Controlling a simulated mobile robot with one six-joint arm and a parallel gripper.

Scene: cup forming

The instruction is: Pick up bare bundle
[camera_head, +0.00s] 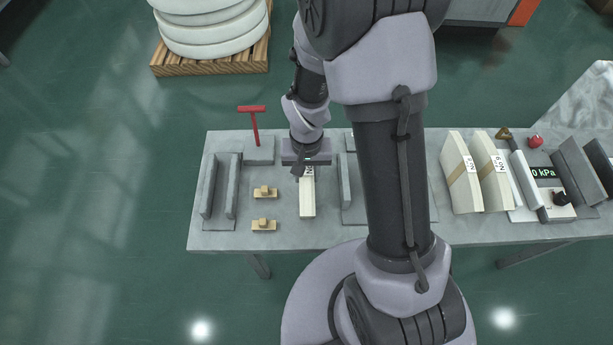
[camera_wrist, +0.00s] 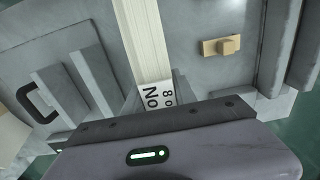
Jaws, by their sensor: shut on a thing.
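A narrow cream bundle (camera_head: 307,198) without a band lies lengthwise under my gripper, over the left-middle part of the grey table (camera_head: 350,237). A white label reading "No 8" is on its far end; the label shows clearly in the wrist view, where the bundle (camera_wrist: 143,40) runs up and away from the gripper. My gripper (camera_head: 304,168) is shut on the far, labelled end of the bundle. The gripper body hides part of that end, and most of the fingers are hidden. I cannot tell whether the bundle touches the table.
Two banded bundles (camera_head: 463,180) (camera_head: 491,178) stand at the right, beside a pressure display (camera_head: 543,173). Grey upright plates (camera_head: 208,186) stand at the left. Two small wooden blocks (camera_head: 264,192) (camera_head: 263,224) lie left of the bundle. A red T-handle (camera_head: 254,122) rises behind.

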